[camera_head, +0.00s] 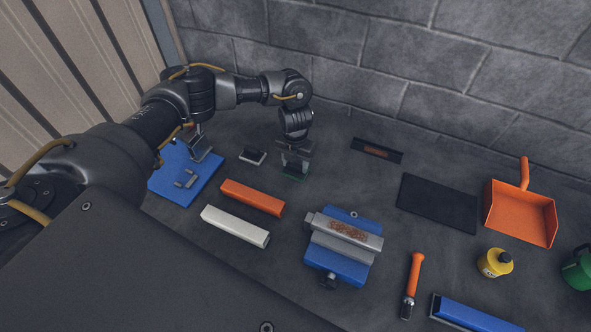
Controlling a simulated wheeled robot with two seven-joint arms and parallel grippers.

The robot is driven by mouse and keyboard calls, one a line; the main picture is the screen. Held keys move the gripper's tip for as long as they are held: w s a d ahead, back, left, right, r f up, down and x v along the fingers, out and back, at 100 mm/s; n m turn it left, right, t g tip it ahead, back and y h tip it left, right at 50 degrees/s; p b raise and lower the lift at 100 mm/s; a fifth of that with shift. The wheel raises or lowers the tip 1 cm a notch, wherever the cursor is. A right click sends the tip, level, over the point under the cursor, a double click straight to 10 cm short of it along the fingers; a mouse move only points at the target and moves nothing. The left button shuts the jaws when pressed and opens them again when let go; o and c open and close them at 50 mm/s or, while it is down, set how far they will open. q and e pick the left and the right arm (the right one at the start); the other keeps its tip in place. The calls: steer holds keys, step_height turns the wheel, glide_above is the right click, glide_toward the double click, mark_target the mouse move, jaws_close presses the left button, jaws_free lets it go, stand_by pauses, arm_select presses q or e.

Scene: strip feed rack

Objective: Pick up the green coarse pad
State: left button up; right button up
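The green coarse pad (293,177) lies low under my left gripper (295,165), near the back middle of the dark bench. Only a thin green edge of it shows; the gripper hides the rest. My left gripper points down, with its fingers at or just over the pad. I cannot tell whether the fingers touch it or have closed on it. My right gripper is not in view.
A black-and-white block (252,155) lies just left of the pad. Orange (252,198) and white (235,226) bars lie in front. A blue fixture (338,265) holds a grey strip. A black tray (377,150) and dark mat (438,203) lie to the right.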

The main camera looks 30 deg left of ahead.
mark_target(296, 165)
arm_select(q)
steer(key=shift+c, duration=1.3)
steer(key=shift+r, duration=0.2)
steer(key=shift+r, duration=0.3)
step_height(296, 165, up, 2)
steer(key=shift+w+r+b, duration=0.1)
steer(key=shift+b, duration=0.4)
steer(key=s+d+r+b, duration=0.2)
steer(key=s+d+r, duration=0.7)
steer(key=d+r, duration=0.1)
steer(key=shift+d+b, duration=0.35)
steer(key=shift+d, duration=0.05)
steer(key=shift+s, duration=0.1)
